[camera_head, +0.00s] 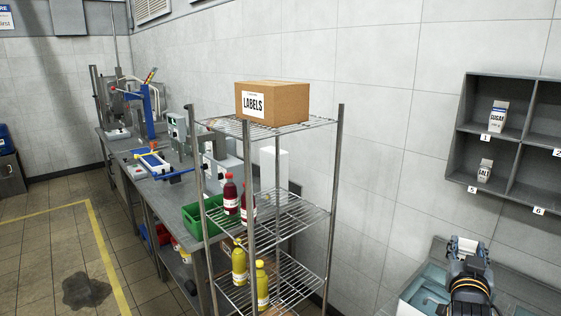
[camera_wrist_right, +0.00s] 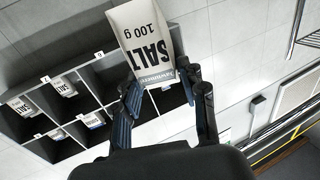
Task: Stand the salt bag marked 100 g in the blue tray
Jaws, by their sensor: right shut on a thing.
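My right gripper (camera_wrist_right: 160,88) is shut on a white paper bag (camera_wrist_right: 142,38) printed SALT 100 g. The print appears upside down in the right wrist view. In the head view, my right gripper (camera_head: 467,262) is at the lower right, below the wall shelf, and a pale end of the bag (camera_head: 466,243) shows beyond it. Another bag printed SALT (camera_head: 484,171) stands in the shelf; its weight is too small to read. I cannot make out the blue tray for certain. My left gripper is out of view.
The grey wall shelf (camera_head: 465,150) has numbered compartments and also holds a SUGAR bag (camera_head: 498,117). A wire rack (camera_head: 290,215) carries a LABELS box (camera_head: 272,102) and red and yellow bottles. Behind it, a bench holds a green bin (camera_head: 206,219) and blue-and-white equipment (camera_head: 152,163).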

